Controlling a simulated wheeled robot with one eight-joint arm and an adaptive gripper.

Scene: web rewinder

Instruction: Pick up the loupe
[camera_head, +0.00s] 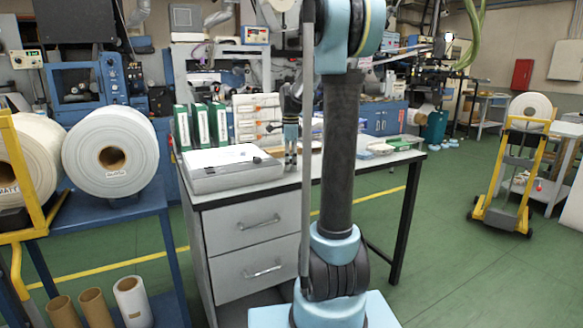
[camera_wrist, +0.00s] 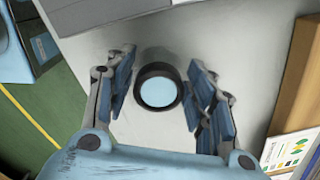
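The loupe (camera_wrist: 158,88) is a round black ring with a pale blue lens, on the grey desk top (camera_wrist: 150,128) in the wrist view. My gripper (camera_wrist: 162,82) is open, with one finger on each side of the loupe. A gap shows between each finger and the ring. I cannot make out the loupe in the head view. The wrist view does not show clearly how high the fingertips are above the desk.
The flat light grey box (camera_head: 232,170) lies on the desk left of my gripper. Green binders (camera_head: 200,124) and a tray rack (camera_head: 257,118) stand behind it. In the wrist view a brown box edge (camera_wrist: 296,85) and a printed label (camera_wrist: 288,150) lie to the right.

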